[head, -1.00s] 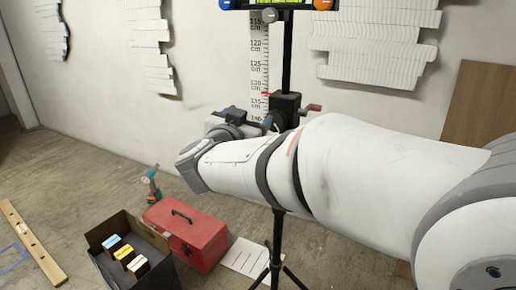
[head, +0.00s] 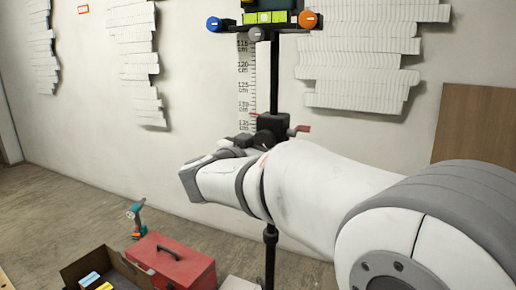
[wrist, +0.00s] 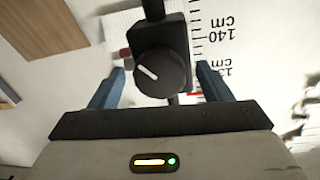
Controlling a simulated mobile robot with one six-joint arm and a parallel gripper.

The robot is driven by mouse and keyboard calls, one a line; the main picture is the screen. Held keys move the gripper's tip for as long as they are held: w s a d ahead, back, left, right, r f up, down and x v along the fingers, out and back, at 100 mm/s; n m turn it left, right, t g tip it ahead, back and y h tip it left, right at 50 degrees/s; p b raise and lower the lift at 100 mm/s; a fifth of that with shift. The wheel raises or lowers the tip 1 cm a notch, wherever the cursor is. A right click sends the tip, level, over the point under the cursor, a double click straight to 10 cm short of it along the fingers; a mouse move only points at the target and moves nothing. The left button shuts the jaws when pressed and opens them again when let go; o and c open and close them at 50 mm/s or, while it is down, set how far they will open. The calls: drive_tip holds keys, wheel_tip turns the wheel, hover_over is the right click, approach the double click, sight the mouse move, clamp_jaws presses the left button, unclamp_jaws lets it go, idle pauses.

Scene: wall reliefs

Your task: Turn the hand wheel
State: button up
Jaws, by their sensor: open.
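The hand wheel appears as a round black knob with a white mark, on a black block (head: 271,123) fixed to a dark upright pole. In the wrist view the knob (wrist: 163,74) faces me, its white mark slanted. My gripper (wrist: 160,70) is open, with one blue finger to the left of the knob and one to the right. Gaps show between the knob and both fingers, and I cannot tell how deep the fingers reach. In the head view my arm hides part of the pole, and the knob (head: 264,140) shows only partly above my wrist.
A red lever (head: 300,129) sticks out right of the block. Above it is a crossbar with a blue button (head: 213,24) and an orange one (head: 307,19). A red toolbox (head: 178,265), an open box (head: 78,272) and a drill (head: 137,218) are on the floor.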

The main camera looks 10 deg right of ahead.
drive_tip(key=c, duration=1)
drive_tip(key=shift+r+m, duration=0.1)
drive_tip(key=shift+m, duration=0.2)
